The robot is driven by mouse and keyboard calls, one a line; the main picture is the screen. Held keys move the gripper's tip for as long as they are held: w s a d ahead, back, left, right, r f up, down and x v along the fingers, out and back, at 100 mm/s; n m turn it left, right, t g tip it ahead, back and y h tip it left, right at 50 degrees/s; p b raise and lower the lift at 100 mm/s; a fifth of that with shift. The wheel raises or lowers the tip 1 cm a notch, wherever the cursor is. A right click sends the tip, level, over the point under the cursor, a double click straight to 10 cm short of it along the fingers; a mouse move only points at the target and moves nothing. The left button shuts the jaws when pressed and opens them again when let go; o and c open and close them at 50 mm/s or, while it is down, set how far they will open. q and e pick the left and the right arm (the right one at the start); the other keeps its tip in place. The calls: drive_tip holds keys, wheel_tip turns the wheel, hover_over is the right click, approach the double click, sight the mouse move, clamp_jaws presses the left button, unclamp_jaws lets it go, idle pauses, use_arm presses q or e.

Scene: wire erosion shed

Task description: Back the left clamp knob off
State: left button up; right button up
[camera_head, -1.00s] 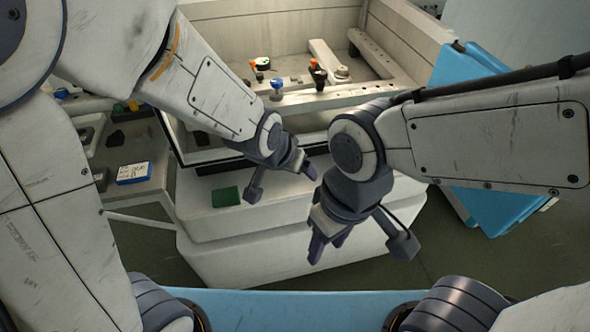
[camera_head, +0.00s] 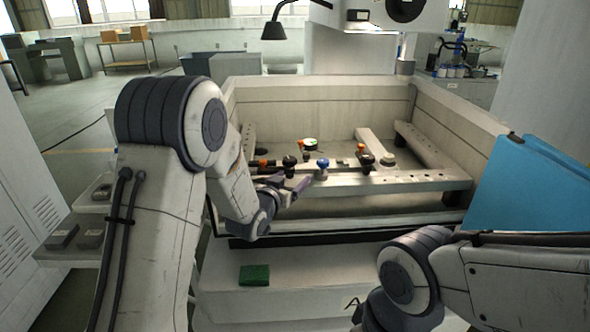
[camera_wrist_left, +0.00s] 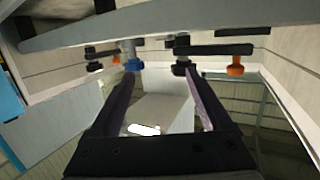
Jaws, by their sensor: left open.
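A row of clamp knobs stands on the near rail of the pale tank. The left black knob (camera_head: 289,161) is beside a small orange piece (camera_head: 262,163); a blue knob (camera_head: 323,163) and another black knob (camera_head: 367,160) are to its right. My left gripper (camera_head: 293,183) is open and empty, just in front of the left black knob and the blue knob. In the left wrist view, the black knob (camera_wrist_left: 181,62) is near the right fingertip and the blue knob (camera_wrist_left: 133,55) near the left one; contact cannot be told. My right wrist is low; its fingers are not clearly visible.
The tank's front wall (camera_head: 330,225) rises below my left gripper. A green block (camera_head: 254,275) lies on the white ledge in front. Blue panels (camera_head: 530,185) stand at the right. Bars run across inside the tank. A side shelf stands at the left.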

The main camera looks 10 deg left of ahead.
sight(287, 163)
use_arm(q)
drive_tip(key=a+t, duration=0.1)
drive_tip(key=w+a+t, duration=0.1)
drive_tip(key=a, duration=0.1)
drive_tip(key=shift+w+a, duration=0.15)
drive_tip(key=shift+w+a+r, duration=0.1)
drive_tip(key=shift+w+r, duration=0.1)
drive_tip(key=shift+r, duration=0.05)
drive_tip(key=shift+w+r, duration=0.1)
drive_tip(key=shift+w, duration=0.25)
drive_tip(key=w+d+p, duration=0.2)
drive_tip(key=w, duration=0.7)
drive_tip(key=shift+w, duration=0.15)
